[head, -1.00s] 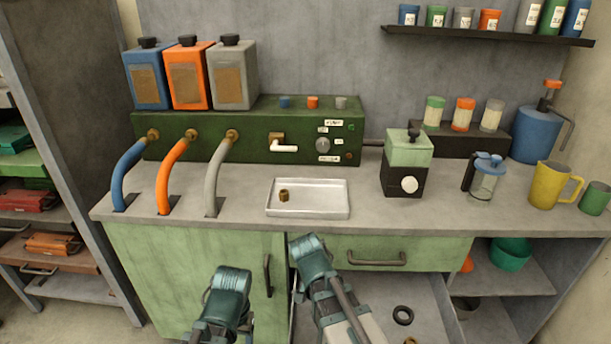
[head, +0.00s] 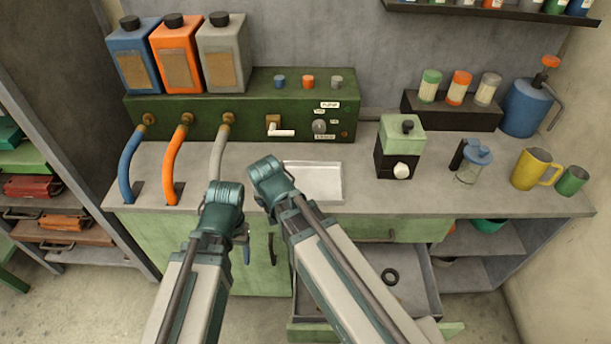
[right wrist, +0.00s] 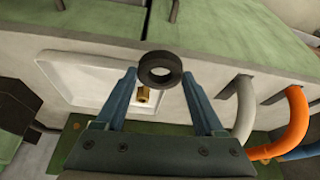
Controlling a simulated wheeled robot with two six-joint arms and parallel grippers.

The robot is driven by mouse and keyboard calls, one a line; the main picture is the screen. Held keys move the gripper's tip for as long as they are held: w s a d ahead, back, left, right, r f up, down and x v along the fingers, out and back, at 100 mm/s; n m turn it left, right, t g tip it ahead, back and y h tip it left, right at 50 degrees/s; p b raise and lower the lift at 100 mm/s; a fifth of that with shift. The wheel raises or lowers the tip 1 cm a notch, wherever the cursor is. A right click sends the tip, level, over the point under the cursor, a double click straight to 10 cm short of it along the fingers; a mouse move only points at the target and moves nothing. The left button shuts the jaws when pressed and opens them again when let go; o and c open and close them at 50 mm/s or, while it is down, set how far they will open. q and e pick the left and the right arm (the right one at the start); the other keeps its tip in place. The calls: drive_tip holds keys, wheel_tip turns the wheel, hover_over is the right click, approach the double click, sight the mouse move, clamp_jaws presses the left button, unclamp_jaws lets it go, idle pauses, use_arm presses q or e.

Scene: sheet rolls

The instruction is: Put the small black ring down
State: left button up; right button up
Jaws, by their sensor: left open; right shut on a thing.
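My right gripper (right wrist: 158,75) is shut on the small black ring (right wrist: 160,69), which sits between its fingertips in the right wrist view. Behind the ring in that view are the white tray (right wrist: 70,65) and a brass fitting (right wrist: 142,95). In the head view the right arm reaches over the worktop's front, at the left end of the tray (head: 318,180); its fingers and the held ring are hidden there. My left gripper (head: 246,248) is open, largely hidden by its own wrist, in front of the green cabinet.
Another black ring (head: 390,277) lies in the open drawer (head: 415,300). Blue, orange and grey hoses (head: 217,160) enter the worktop left of the tray. A grinder (head: 400,150) stands to its right. Bare worktop (head: 357,195) lies between tray and grinder.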

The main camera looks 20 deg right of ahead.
drive_tip(key=b, duration=0.2)
approach(305, 182)
drive_tip(key=shift+w+a+f, duration=0.2)
drive_tip(key=shift+w+f, duration=0.2)
drive_tip(key=shift+f, duration=0.05)
drive_tip(key=shift+w+a+f, duration=0.15)
drive_tip(key=shift+w+f, duration=0.2)
drive_tip(key=shift+f, duration=0.15)
drive_tip(key=shift+d, duration=0.1)
drive_tip(key=shift+w+d, duration=0.2)
drive_tip(key=shift+w, duration=0.05)
drive_tip(key=f+b, duration=0.3)
drive_tip(key=shift+w+d+f, duration=0.15)
drive_tip(key=shift+d+f, duration=0.1)
drive_tip(key=shift+f, duration=0.1)
drive_tip(key=shift+f, duration=0.15)
drive_tip(key=o, duration=1.3)
